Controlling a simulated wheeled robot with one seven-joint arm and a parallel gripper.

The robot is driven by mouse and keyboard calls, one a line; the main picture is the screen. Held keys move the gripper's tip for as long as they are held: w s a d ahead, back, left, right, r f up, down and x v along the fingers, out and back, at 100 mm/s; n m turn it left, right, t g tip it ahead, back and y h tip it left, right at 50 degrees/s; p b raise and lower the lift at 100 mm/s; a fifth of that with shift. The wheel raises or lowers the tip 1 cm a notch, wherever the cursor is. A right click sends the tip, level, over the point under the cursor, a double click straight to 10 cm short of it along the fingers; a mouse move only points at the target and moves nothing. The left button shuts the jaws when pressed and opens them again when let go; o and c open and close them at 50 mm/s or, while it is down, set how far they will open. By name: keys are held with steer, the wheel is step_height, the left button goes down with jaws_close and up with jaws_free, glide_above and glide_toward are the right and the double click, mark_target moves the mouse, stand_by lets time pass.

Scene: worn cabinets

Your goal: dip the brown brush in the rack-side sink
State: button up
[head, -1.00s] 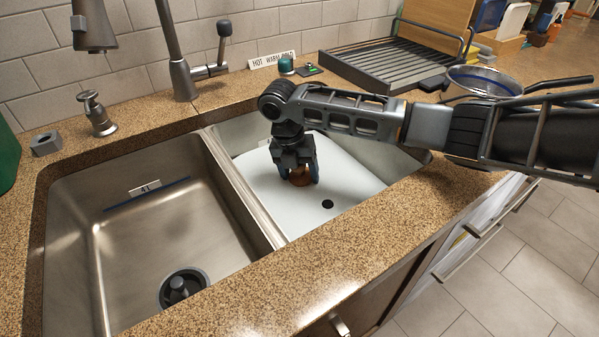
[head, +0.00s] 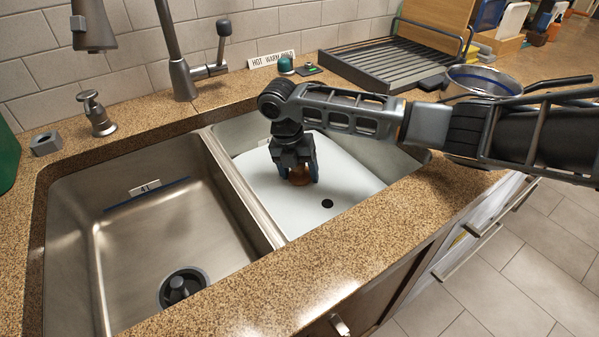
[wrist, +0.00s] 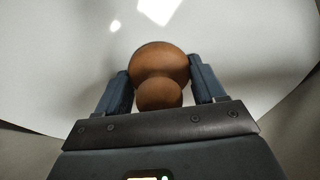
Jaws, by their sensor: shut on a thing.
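The brown brush (head: 299,176) is between the fingers of my gripper (head: 302,172), which points down inside the right-hand sink basin, the one beside the dish rack (head: 395,66). In the wrist view the brush (wrist: 160,75) shows as a rounded brown body with a smaller knob, between the two blue-grey fingers of my gripper (wrist: 160,88). The gripper is shut on it. The rack-side sink (head: 352,197) has a pale, whitish floor with a dark round hole. The brush's lower end is hidden, so I cannot tell whether it touches the floor.
A tall faucet (head: 180,70) stands behind. A metal pot (head: 484,80) sits on the counter near my arm. The front counter edge (head: 330,255) is clear.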

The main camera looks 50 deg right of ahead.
step_height(320, 180, up, 17)
steer(key=w+a+p, duration=0.2)
steer(key=p, duration=1.1)
steer(key=shift+w+a+f, duration=0.15)
steer(key=shift+w+a, duration=0.05)
steer(key=shift+w, duration=0.05)
stand_by(0.6)
steer(key=shift+r, duration=2.5)
